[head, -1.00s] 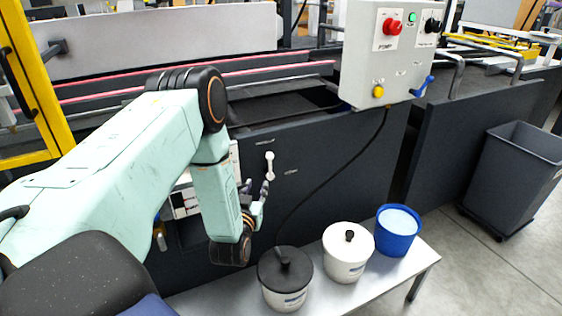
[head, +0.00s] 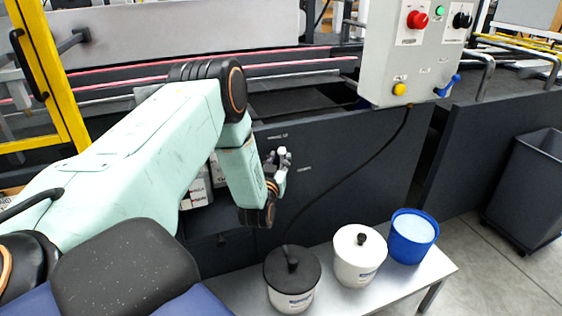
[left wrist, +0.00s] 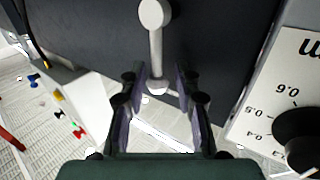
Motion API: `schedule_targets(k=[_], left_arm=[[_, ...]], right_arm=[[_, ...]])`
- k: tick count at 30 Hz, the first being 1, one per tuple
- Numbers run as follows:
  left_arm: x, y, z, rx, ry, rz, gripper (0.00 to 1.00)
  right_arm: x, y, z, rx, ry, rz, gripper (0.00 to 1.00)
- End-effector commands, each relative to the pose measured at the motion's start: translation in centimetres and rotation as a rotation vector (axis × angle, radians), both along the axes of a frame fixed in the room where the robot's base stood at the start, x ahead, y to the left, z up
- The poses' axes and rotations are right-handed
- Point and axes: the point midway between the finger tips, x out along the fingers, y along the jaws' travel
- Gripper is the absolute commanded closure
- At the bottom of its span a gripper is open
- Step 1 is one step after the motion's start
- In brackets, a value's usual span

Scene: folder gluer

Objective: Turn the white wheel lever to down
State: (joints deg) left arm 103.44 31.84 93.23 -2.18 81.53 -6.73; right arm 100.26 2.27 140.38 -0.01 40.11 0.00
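The white wheel lever (head: 283,150) is on the dark machine side panel, partly hidden by my left gripper in the head view. In the left wrist view the lever (left wrist: 155,45) has a round hub at the top, and its arm runs down the picture to a rounded end. My left gripper (head: 279,164) is at the lever. In the left wrist view its fingers (left wrist: 160,78) are apart, one on each side of the lever's lower end, with gaps visible. My right gripper is not in view.
A bench (head: 440,272) below the panel holds a black-lidded pot (head: 292,275), a white-lidded pot (head: 358,255) and a blue tub (head: 412,238). A control box (head: 410,50) with a hanging cable is above right. A grey bin (head: 525,190) stands at right.

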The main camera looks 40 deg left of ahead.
Motion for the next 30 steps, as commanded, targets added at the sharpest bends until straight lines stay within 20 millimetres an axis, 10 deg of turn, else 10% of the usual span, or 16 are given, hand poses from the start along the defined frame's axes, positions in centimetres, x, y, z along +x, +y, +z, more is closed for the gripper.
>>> schedule_targets(k=[11, 22, 30], left_arm=[[1.01, 0.18, 0.05, 0.000, 0.001, -0.002, 0.68], [1.06, 0.13, 0.09, 0.000, -0.001, -0.003, 0.99], [1.05, 0.16, 0.10, 0.000, -0.001, -0.002, 1.00]], right_arm=[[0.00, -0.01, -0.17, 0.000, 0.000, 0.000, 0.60], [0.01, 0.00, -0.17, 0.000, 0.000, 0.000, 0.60], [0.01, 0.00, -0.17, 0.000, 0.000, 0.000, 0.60]])
